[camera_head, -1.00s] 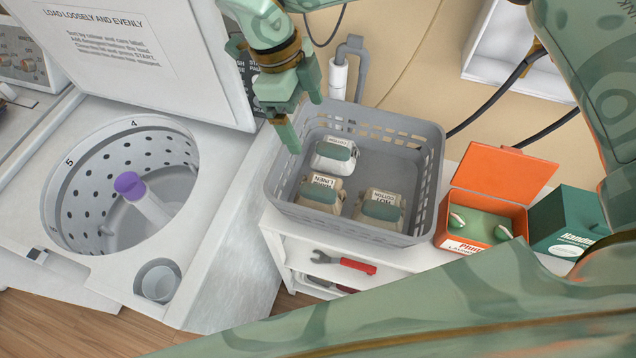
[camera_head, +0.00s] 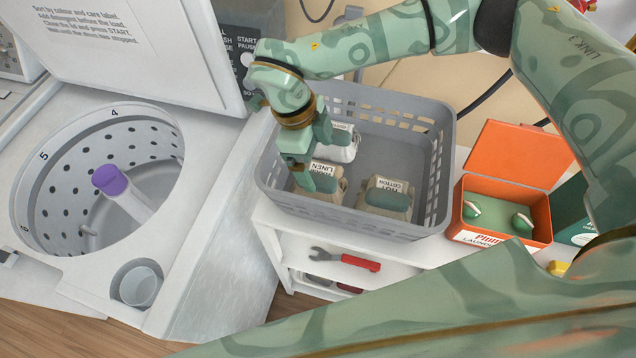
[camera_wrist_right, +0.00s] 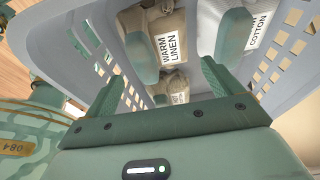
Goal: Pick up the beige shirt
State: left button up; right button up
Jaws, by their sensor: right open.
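Three folded bundles with labels and green patches lie in the grey basket (camera_head: 275,190). Two are beige: one labelled WARM LINEN (camera_head: 329,190) and one labelled COTTON (camera_head: 388,196); I cannot tell which is the beige shirt. A white bundle (camera_head: 343,150) lies behind them. My right gripper (camera_head: 313,162) is open, low over the basket's left side at the linen bundle, partly hiding it and the white one. In the right wrist view the linen bundle (camera_wrist_right: 160,38) shows beyond the open fingers (camera_wrist_right: 163,72), nothing held. My left gripper is out of view.
The basket's slotted walls stand close around my right gripper. An open washer (camera_head: 95,190) with a purple-topped post is to the left. An open orange box (camera_head: 500,215) stands right of the basket. A red-handled wrench (camera_head: 345,260) lies on the shelf below.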

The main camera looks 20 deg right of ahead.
aim_at(321, 178)
jog(key=x, duration=0.6)
jog(key=shift+s+a+f+b, duration=0.1)
jog(key=shift+a+f+b, duration=0.15)
jog(key=shift+b, duration=0.15)
jog(key=shift+c, duration=0.3)
jog(key=c, duration=1.1)
jog(key=shift+r, duration=0.1)
